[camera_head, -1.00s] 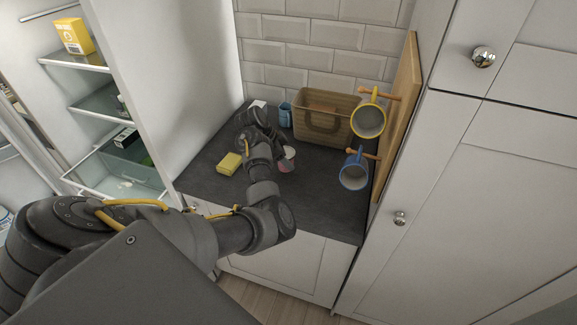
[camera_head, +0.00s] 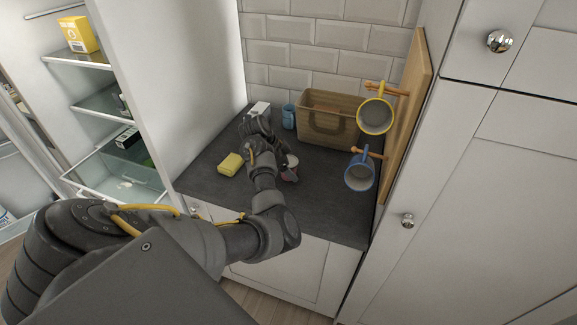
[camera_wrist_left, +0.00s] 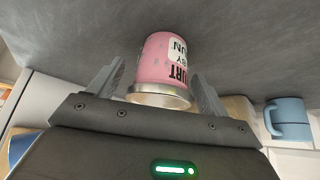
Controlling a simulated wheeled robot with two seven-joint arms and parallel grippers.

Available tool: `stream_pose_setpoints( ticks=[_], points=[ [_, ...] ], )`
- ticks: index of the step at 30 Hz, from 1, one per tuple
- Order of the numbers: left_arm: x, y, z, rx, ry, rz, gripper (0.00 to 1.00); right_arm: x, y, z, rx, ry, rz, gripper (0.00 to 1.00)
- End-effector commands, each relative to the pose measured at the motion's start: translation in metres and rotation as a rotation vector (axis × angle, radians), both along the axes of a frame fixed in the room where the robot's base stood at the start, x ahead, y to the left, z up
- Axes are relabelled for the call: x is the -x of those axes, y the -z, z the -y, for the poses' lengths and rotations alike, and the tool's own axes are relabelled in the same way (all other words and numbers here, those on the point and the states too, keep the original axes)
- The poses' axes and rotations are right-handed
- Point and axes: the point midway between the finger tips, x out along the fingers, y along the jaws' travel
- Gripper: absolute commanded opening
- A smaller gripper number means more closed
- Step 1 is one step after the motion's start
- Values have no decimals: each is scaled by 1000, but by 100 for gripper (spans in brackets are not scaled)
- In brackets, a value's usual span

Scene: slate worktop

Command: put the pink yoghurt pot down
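The pink yoghurt pot (camera_head: 292,161) is on the dark worktop, partly hidden behind my left gripper (camera_head: 284,170) in the head view. In the left wrist view, which is upside down, the pink pot (camera_wrist_left: 166,62) has dark lettering and a pale metallic lid end towards the gripper. It looks upright, with its base towards the worktop. The two fingers of my left gripper (camera_wrist_left: 158,88) stand on either side of it, with a visible gap at the left finger. The gripper looks open around the pot. My right gripper is not in view.
A yellow sponge-like block (camera_head: 231,164) lies left of my gripper. A brown basket (camera_head: 328,133) and a blue cup (camera_head: 289,117) stand at the back. A yellow mug (camera_head: 375,116) and a blue mug (camera_head: 360,172) hang at the right. The front right worktop (camera_head: 325,210) is clear.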

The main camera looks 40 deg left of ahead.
Motion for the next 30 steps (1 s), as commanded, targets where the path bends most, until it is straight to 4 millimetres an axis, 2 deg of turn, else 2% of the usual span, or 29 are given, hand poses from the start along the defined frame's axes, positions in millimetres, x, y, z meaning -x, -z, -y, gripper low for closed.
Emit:
stream_pose_setpoints(
  ticks=[7,11,14,15,19,24,30],
  points=[
    [0,-3,0,0,1,0,78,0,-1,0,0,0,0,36],
    [3,-14,-4,-1,-2,4,78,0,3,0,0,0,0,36],
    [12,-30,-11,-2,-3,4,78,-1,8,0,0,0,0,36],
    [16,-45,-14,-2,-3,3,78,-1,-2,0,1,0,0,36],
    [28,-74,-22,1,-1,-1,78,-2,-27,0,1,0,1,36],
    [38,-93,-29,1,-1,-1,78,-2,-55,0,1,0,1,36],
    [46,-105,-36,0,0,-2,78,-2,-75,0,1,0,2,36]
  ],
)
